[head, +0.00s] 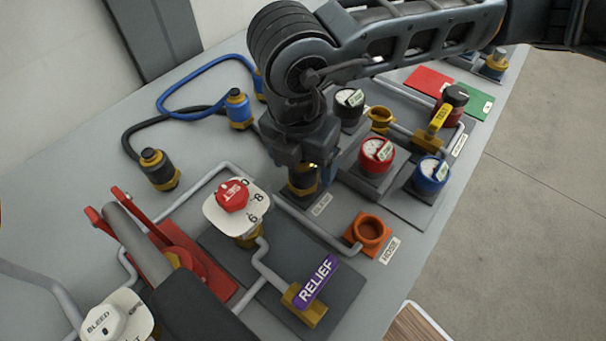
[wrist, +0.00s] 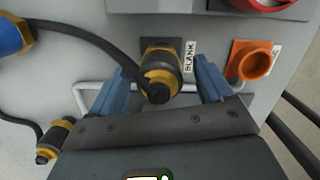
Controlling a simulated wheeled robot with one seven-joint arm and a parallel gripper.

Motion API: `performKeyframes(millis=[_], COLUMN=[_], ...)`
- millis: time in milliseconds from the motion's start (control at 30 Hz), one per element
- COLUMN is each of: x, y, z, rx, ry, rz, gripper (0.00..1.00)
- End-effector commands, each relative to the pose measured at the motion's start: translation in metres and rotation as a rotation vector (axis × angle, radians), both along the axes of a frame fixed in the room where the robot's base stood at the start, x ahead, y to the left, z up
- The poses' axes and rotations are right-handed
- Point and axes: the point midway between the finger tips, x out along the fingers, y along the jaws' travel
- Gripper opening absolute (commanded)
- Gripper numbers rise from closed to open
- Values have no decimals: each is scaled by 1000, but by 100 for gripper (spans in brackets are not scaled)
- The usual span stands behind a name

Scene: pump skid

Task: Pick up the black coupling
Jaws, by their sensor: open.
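A black coupling (wrist: 160,72) with yellow bands stands at the port by the BLANK label, with a dark hose running to its end. In the head view this coupling (head: 303,187) is mostly hidden by my gripper (head: 309,172). My gripper, also in the wrist view (wrist: 167,68), is open, its blue fingers on either side of that coupling, with gaps visible.
Red and blue gauges (head: 376,156) stand close right of my gripper.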

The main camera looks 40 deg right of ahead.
Motion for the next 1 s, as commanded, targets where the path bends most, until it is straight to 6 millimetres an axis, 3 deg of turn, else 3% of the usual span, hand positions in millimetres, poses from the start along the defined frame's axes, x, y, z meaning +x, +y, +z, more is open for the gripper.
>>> performKeyframes(millis=[167,400,1000], x=[1,1,1], y=[-2,-2,-2], z=[-16,-18,-18], rx=[1,2,2], ry=[0,-1,-1], rz=[0,0,1], gripper=[80,80,23])
